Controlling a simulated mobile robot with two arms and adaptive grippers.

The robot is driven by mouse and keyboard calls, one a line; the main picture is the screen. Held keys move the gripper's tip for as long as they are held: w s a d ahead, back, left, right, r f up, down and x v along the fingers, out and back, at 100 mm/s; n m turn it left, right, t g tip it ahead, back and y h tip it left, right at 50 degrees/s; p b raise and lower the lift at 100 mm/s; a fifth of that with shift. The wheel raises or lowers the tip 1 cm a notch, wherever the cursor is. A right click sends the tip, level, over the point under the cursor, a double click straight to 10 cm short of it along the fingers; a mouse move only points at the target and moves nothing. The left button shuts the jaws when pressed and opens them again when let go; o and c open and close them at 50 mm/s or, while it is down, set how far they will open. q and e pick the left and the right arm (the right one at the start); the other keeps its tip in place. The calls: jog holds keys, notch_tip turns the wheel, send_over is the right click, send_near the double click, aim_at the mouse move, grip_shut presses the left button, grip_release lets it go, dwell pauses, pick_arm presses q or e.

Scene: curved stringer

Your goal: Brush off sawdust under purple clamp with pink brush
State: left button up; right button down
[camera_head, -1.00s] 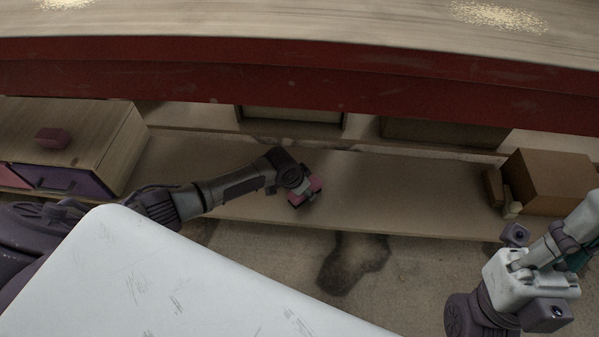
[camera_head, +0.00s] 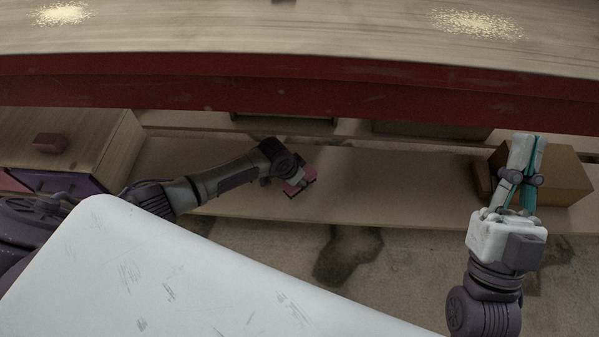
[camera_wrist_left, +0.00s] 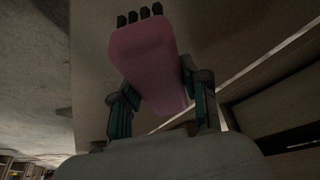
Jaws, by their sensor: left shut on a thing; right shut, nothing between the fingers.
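My left gripper (camera_head: 298,182) is shut on the pink brush (camera_wrist_left: 148,62) and holds it in front of the low shelf, below the tabletop edge. In the left wrist view the brush's dark bristle tufts (camera_wrist_left: 139,16) point away from the gripper. In the head view only a small part of the brush shows (camera_head: 309,176). My right gripper (camera_head: 530,145) is shut and empty, in front of the cardboard box. Two sawdust piles lie on the tabletop, one at the left (camera_head: 62,14) and one at the right (camera_head: 478,24). I cannot make out a purple clamp.
The wooden tabletop (camera_head: 250,35) has a thick red front edge (camera_head: 250,85). A wooden cabinet (camera_head: 95,145) with a reddish block (camera_head: 50,143) on it stands at the left. A cardboard box (camera_head: 565,175) sits on the low shelf (camera_head: 400,185) at the right.

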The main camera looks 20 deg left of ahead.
pick_arm(q)
jog(key=shift+r+p, duration=0.3)
jog(key=shift+r, duration=0.05)
jog(key=shift+r+p, duration=0.3)
jog(key=shift+p, duration=0.1)
jog(key=shift+r, duration=0.25)
jog(key=shift+r+p, duration=0.25)
jog(key=shift+p, duration=0.3)
jog(key=shift+r+p, duration=0.55)
jog(key=shift+p, duration=0.1)
jog(key=shift+r+p, duration=0.45)
jog(key=shift+p, duration=0.05)
pick_arm(e)
jog(key=w+d+f+g+h, duration=0.1)
jog(key=f+g+h, duration=0.1)
jog(key=f+g, duration=0.4)
jog(key=w+d+f+g+h, duration=0.1)
jog(key=f+g, duration=0.5)
jog(key=f, duration=0.6)
jog(key=shift+w+m+g+h, duration=0.3)
jog(key=shift+w+g+h, duration=0.15)
jog(key=shift+h, duration=0.35)
jog(key=shift+f, duration=0.1)
